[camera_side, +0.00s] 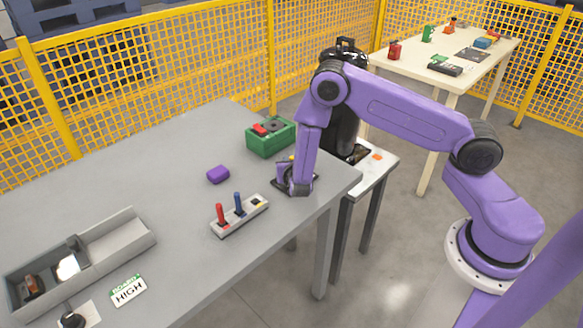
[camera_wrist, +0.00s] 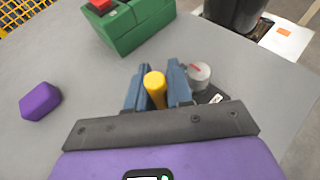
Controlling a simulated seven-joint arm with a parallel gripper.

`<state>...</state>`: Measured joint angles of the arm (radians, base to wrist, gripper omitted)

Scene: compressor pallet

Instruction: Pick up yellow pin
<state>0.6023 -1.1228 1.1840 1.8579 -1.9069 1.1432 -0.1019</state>
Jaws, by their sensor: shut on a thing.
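The yellow pin (camera_wrist: 155,88) stands between the two blue-grey fingers of my gripper (camera_wrist: 157,88) in the wrist view, and the fingers are shut on it. In the side view my gripper (camera_side: 294,184) is low over the grey table near its right edge. Only a small yellow bit of the pin (camera_side: 292,158) shows there beside my wrist. I cannot tell whether the pin's lower end touches anything. A pale strip (camera_side: 240,216) holds an upright red pin (camera_side: 220,213) and an upright blue pin (camera_side: 238,203); its right end has a yellow-marked spot with no pin.
A green box (camera_side: 270,138) with a red part on top stands behind my gripper. A purple block (camera_side: 218,174) lies to the left. A grey round knob (camera_wrist: 199,74) is close to the right finger. A grey tray (camera_side: 120,232) and a "HIGH" card (camera_side: 128,291) lie front left.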

